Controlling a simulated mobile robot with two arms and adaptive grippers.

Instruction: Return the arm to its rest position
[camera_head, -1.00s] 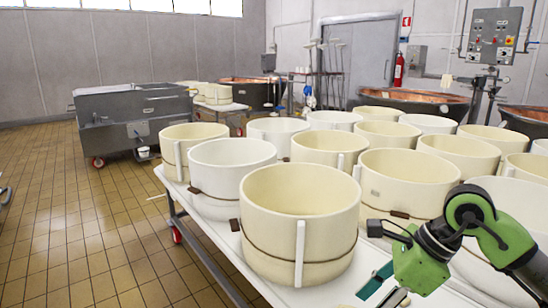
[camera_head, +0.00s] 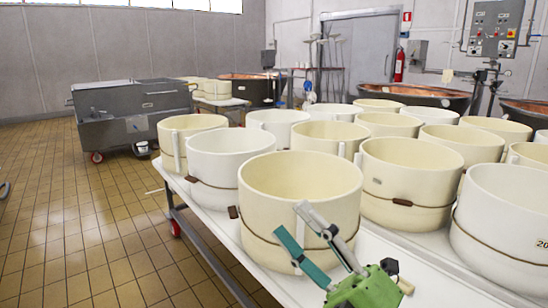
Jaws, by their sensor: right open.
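My right gripper (camera_head: 290,219) comes in from the bottom edge, with a green body (camera_head: 366,291), one teal finger and one grey finger. The fingers are apart, with nothing seen between them. They point up and left, and in the picture overlap the front of the nearest cream round mould (camera_head: 270,185). I cannot tell whether they touch it. The rest of my right arm is out of the picture. My left gripper is not in view.
Several cream and white round moulds stand on a white table (camera_head: 222,240); a white one (camera_head: 500,215) is at the right. A grey wheeled vat (camera_head: 130,110) stands back left. Copper vats (camera_head: 415,97) are behind. The tiled floor (camera_head: 80,220) at left is mostly clear.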

